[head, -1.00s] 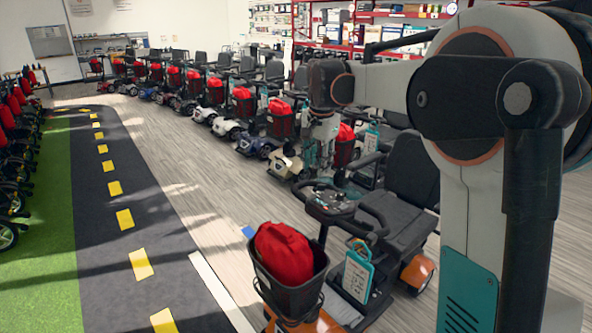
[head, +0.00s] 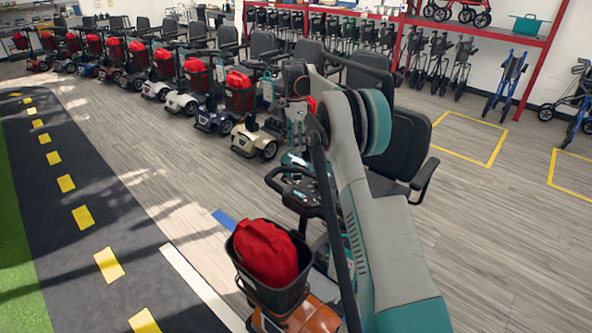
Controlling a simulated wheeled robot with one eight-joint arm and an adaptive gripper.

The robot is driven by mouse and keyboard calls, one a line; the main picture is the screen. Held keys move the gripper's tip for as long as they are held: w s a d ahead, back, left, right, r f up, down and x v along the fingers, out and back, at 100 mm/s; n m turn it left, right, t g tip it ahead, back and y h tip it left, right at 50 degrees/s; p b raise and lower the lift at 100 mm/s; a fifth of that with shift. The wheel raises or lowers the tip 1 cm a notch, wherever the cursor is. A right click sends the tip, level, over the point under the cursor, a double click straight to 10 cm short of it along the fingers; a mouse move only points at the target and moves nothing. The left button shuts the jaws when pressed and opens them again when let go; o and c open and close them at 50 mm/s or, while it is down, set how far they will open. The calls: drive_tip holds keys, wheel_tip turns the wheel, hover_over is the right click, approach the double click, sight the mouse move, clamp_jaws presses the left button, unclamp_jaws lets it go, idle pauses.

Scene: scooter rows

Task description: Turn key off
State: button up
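The nearest scooter is orange (head: 318,318), with a black front basket (head: 283,297) holding a red bag (head: 265,252). Its dark handlebar and control console (head: 296,185) are behind the basket, partly covered by my arm. The key is too small or hidden to make out. My gripper (head: 297,148) points down just above the far side of the console. It is small and dark against the scooters behind, so whether its fingers are open or touch anything cannot be told.
The scooter's black seat (head: 402,150) is right of my arm. A row of scooters with red bags, including a beige one (head: 256,140), stretches to the back left. A red rack (head: 480,35) with walkers stands behind.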

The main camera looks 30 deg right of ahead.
sight(297, 174)
drive_tip(key=f+b, duration=0.1)
drive_tip(key=f, duration=0.3)
drive_tip(key=f+b, duration=0.1)
drive_tip(key=f, duration=0.3)
drive_tip(key=s+f+b, duration=0.1)
drive_tip(key=f, duration=0.4)
drive_tip(key=shift+s+a+f, duration=0.1)
clamp_jaws()
